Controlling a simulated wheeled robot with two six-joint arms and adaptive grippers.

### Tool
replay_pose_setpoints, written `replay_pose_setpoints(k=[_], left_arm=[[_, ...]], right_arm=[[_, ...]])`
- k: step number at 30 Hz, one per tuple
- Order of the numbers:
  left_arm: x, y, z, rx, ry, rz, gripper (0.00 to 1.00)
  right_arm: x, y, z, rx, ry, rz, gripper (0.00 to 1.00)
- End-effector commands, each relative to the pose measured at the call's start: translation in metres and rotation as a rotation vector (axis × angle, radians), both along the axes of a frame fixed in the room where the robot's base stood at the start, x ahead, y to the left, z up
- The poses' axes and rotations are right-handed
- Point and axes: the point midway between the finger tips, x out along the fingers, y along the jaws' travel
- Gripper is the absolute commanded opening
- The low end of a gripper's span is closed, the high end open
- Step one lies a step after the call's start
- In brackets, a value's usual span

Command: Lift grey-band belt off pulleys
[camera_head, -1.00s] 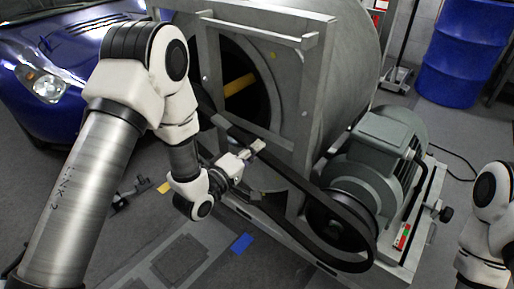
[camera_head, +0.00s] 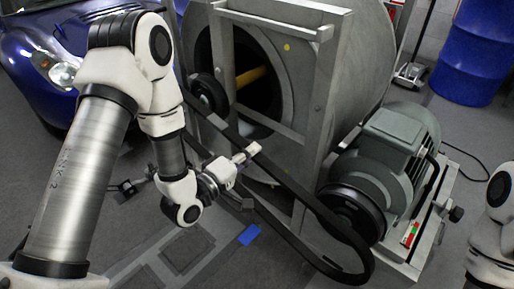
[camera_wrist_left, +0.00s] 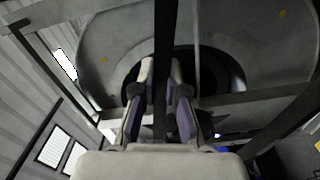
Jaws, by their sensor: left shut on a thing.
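The black belt (camera_head: 318,207) hangs as a long loop from upper left to lower right in the head view. My left gripper (camera_head: 248,154) is shut on the belt's upper run near its middle. In the left wrist view the belt (camera_wrist_left: 166,35) runs as a dark strip between the two fingers (camera_wrist_left: 160,88). The belt's lower right end hangs in front of and below the motor pulley (camera_head: 352,207), apparently clear of it. The upper left pulley (camera_head: 207,95) shows behind the belt, seemingly bare. No grey band can be made out. My right gripper is out of view.
The grey drum frame (camera_head: 320,85) stands just behind the belt. The motor (camera_head: 392,140) sits on a base plate at right. A blue car (camera_head: 50,60) is at left and a blue barrel (camera_head: 478,55) at back right. Floor in front is open.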

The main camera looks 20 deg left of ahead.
Motion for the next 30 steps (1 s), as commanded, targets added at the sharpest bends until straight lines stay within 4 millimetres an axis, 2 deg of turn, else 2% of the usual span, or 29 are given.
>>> replay_pose_setpoints(k=[18, 30], left_arm=[[-0.045, 0.017, 0.003, -0.001, -0.001, 0.001, 0.0], [-0.046, 0.017, 0.003, -0.001, -0.002, 0.001, 0.0]], right_arm=[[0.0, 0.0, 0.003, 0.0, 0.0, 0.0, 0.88], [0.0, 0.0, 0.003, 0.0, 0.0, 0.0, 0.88]])
